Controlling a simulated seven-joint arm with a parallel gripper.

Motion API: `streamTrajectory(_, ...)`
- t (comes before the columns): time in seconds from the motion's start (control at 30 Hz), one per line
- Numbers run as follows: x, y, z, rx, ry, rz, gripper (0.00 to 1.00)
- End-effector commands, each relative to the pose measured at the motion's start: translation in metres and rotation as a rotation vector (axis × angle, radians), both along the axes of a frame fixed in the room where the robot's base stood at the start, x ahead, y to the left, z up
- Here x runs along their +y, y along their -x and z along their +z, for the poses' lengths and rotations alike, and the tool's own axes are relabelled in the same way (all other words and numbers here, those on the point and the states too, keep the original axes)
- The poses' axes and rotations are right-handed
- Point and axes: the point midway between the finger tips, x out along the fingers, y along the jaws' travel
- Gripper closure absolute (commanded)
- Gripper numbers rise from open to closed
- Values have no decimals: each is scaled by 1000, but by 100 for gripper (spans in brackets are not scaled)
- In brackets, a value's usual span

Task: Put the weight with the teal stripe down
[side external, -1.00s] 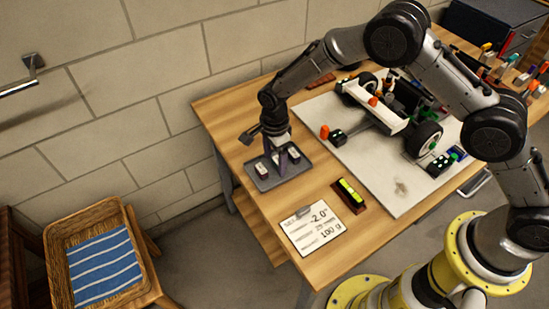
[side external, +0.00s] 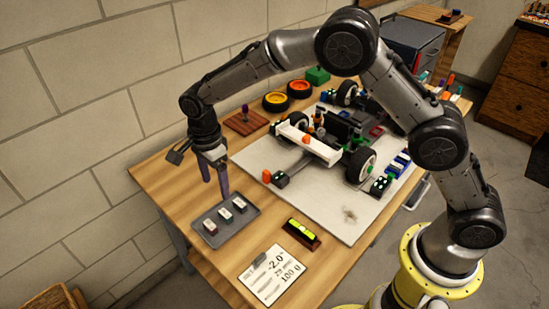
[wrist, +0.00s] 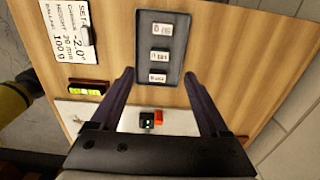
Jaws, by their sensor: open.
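Three small white weights lie apart in a grey tray: one at the front left (side external: 210,227), one in the middle (side external: 225,214) and one at the back right (side external: 239,204). The wrist view shows them in a column, at the top (wrist: 161,29), in the middle (wrist: 159,54) and nearest my fingers (wrist: 158,77). Their stripes are too small for me to tell which is teal. The tray (side external: 232,232) is on the wooden table. My gripper (side external: 216,187) is open and empty, above the tray's back end, with its fingers pointing down.
A white board (side external: 345,215) with a model racecar (side external: 318,148) is to the right. A brown pad (side external: 246,123) lies behind the gripper.

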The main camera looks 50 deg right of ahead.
Motion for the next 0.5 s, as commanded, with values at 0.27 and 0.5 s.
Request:
streamTrajectory(0.27, -10, 4, 20, -20, -8, 48, 21)
streamTrajectory(0.5, -66, 44, 108, -122, -16, 349, 21)
